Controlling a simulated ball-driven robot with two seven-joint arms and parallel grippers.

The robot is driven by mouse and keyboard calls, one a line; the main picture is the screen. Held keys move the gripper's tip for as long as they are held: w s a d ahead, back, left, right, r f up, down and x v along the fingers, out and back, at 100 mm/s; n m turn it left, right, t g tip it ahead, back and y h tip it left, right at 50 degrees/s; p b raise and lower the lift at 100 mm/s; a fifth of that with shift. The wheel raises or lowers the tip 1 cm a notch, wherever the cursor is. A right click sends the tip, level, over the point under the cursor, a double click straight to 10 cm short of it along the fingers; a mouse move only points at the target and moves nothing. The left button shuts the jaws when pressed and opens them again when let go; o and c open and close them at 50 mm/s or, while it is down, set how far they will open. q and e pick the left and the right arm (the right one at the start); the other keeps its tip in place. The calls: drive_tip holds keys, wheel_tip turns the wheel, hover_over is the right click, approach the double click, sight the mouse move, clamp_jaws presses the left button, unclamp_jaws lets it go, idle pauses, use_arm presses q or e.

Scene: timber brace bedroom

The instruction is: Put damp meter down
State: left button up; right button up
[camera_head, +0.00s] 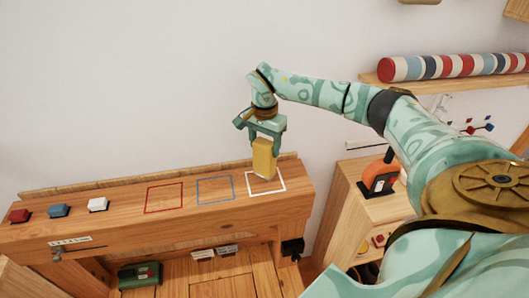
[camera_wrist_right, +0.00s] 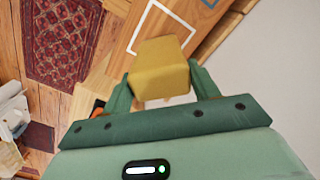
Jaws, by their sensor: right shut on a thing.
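The damp meter appears to be the yellow block (camera_head: 263,158) in my right gripper (camera_head: 265,140). The gripper is shut on its upper part. In the head view the block hangs upright over the white outlined square (camera_head: 280,184) on the wooden bench top (camera_head: 120,217). I cannot tell whether its lower end touches the bench. In the right wrist view the block (camera_wrist_right: 160,66) sits between the fingers of the right gripper (camera_wrist_right: 162,88), with part of the white outline (camera_wrist_right: 152,22) beyond it. My left gripper is not in view.
A blue outlined square (camera_head: 216,190) and a red outlined square (camera_head: 164,197) lie empty to the left. Red (camera_head: 19,215), blue (camera_head: 58,210) and white (camera_head: 98,204) blocks stand further left. An orange and black device (camera_head: 380,177) stands on a wooden cabinet (camera_head: 345,190) at right.

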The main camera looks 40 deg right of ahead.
sight(265, 159)
drive_tip(key=shift+f, duration=1.6)
drive_tip(key=o, duration=1)
